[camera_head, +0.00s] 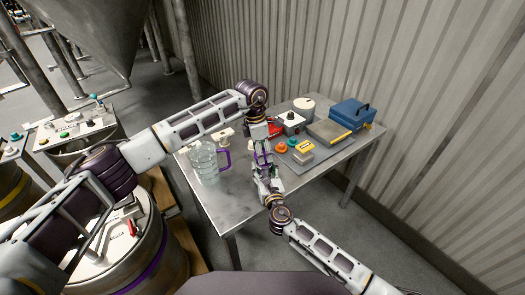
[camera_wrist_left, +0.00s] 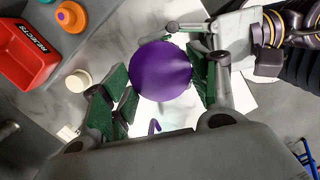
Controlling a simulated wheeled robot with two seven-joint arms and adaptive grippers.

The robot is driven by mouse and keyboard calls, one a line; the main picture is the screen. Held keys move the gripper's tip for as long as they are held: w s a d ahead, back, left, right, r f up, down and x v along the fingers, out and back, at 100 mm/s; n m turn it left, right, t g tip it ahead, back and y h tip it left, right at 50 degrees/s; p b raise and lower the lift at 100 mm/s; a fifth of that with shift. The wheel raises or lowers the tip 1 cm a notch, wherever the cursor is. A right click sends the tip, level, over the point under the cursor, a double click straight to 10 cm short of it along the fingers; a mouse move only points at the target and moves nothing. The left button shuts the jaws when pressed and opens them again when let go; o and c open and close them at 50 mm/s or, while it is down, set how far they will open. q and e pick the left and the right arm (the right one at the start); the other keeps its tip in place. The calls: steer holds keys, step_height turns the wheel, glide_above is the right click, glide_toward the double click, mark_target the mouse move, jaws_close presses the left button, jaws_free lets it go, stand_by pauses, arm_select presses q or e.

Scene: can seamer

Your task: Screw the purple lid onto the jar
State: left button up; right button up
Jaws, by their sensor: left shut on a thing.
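The purple lid (camera_wrist_left: 160,70) is seen from above as a round disc between the green-padded fingers of my left gripper (camera_wrist_left: 158,84), which is shut on it. In the head view my left gripper (camera_head: 262,150) points down over the table, just beyond my right gripper (camera_head: 266,180). A clear vessel with a purple handle (camera_head: 203,165) stands upright on the table to their left. I cannot tell whether it is the jar. What lies under the lid is hidden. My right gripper's fingers are too small and overlapped to judge.
The metal table (camera_head: 220,203) has bare room at its front left. A red bin (camera_wrist_left: 22,58), a white round piece (camera_wrist_left: 78,80) and an orange knob (camera_head: 281,147) are near the grippers. A blue box (camera_head: 352,113) and a white canister (camera_head: 304,106) stand at the back right.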

mark_target(264, 170)
arm_select(q)
steer(key=shift+f, duration=0.1)
steer(key=shift+f, duration=0.8)
steer(key=shift+f, duration=0.55)
stand_by(0.7)
